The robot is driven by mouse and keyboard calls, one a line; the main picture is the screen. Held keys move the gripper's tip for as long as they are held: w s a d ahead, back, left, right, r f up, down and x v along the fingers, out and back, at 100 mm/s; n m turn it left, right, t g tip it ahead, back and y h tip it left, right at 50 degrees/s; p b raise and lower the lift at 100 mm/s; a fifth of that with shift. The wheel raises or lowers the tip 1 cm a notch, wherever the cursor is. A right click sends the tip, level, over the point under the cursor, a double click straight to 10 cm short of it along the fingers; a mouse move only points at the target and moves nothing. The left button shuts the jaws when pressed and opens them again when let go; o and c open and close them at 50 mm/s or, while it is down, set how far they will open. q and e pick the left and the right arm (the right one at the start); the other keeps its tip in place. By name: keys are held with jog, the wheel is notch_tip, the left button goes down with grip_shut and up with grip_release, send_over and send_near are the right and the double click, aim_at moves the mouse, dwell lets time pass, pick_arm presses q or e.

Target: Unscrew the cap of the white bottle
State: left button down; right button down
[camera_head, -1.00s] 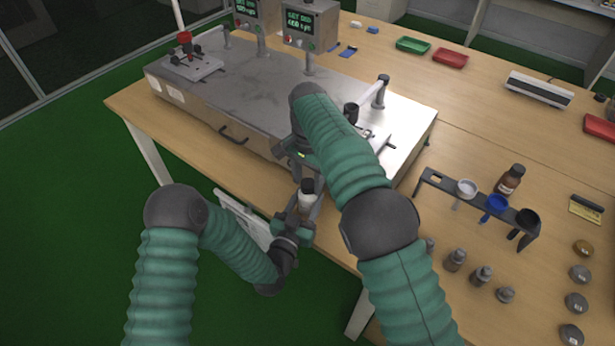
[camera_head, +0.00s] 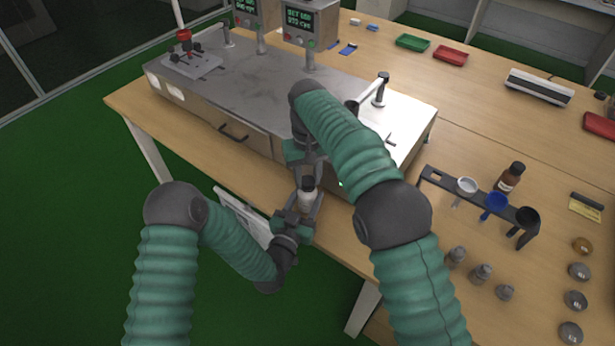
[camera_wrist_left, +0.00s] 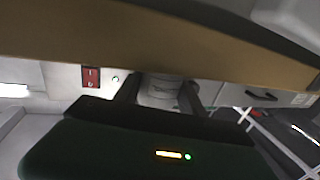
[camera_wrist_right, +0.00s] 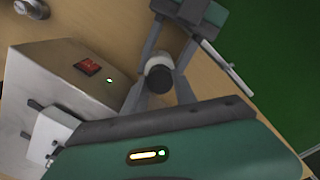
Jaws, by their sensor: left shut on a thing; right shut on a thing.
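The white bottle (camera_head: 306,200) is held upright near the table's front edge, with its dark cap (camera_head: 307,183) on top. My left gripper (camera_head: 305,203) is shut on the bottle's body from the front; the left wrist view shows the pale bottle (camera_wrist_left: 160,90) between its fingers. My right gripper (camera_head: 308,178) is directly above, shut on the cap. In the right wrist view the dark cap (camera_wrist_right: 158,79) lies between the fingers. The fingers partly hide the bottle and cap, and I cannot tell whether the cap has turned.
A metal test machine (camera_head: 270,95) stands just behind the bottle. To the right are a dark rack (camera_head: 455,190) with cups, a brown bottle (camera_head: 510,177), and several small weights and discs. Red and green trays (camera_head: 413,42) lie at the back. The table's front edge is close.

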aim_at(308, 180)
jog(key=shift+r, duration=0.25)
dwell(0.6)
jog(key=shift+r, duration=0.95)
jog(key=shift+r, duration=1.95)
pick_arm(q)
jog(key=c, duration=0.6)
grip_release()
